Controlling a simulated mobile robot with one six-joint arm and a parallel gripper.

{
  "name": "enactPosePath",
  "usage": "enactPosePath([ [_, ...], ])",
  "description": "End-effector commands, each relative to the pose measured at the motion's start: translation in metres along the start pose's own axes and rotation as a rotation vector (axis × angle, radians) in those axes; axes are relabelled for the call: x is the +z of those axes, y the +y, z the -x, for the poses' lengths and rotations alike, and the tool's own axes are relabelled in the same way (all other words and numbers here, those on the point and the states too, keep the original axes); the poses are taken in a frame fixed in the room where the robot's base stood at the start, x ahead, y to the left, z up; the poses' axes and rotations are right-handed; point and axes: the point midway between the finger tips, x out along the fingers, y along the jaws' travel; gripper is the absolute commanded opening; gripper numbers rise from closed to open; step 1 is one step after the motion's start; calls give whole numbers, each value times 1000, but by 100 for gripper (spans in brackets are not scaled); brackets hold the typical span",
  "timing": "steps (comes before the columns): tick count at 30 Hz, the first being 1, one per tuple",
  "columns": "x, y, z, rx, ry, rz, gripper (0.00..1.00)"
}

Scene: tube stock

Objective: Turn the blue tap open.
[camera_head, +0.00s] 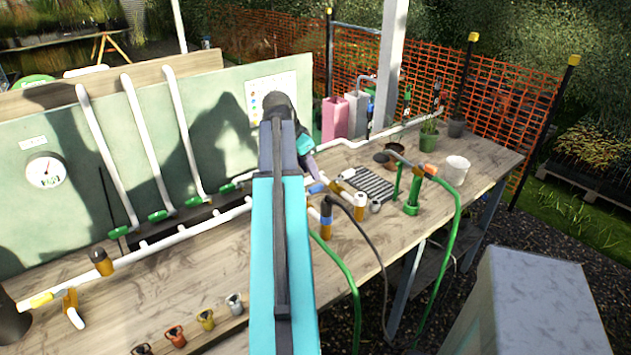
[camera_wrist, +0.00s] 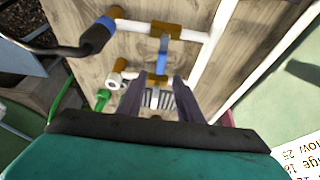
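The blue tap shows as a short blue lever (camera_wrist: 162,50) on an orange-brown fitting (camera_wrist: 165,30) of a white pipe, in the wrist view. In the head view the blue lever (camera_head: 318,188) sits just beyond the end of my arm. My gripper (camera_wrist: 158,82) has its two dark fingers apart, with nothing held between them. The lever's lower end lies in line with the gap, just ahead of the fingertips. Whether the fingers touch it I cannot tell. In the head view my gripper (camera_head: 312,172) is small and partly hidden by my arm.
A black hose with a blue collar (camera_wrist: 97,37) joins the pipework beside the tap. A grey ribbed rack (camera_head: 368,185), a green stand (camera_head: 413,190) and a white cup (camera_head: 455,170) are on the wooden bench. A pale green panel (camera_head: 225,130) stands behind the pipes.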

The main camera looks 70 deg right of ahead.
Motion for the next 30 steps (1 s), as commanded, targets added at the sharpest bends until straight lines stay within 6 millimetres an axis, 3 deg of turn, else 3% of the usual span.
enactPosePath([
  [18, 0, 0, -60, 1, -1, 1, 33],
  [30, 1, 0, -70, 0, 0, 1, 33],
])
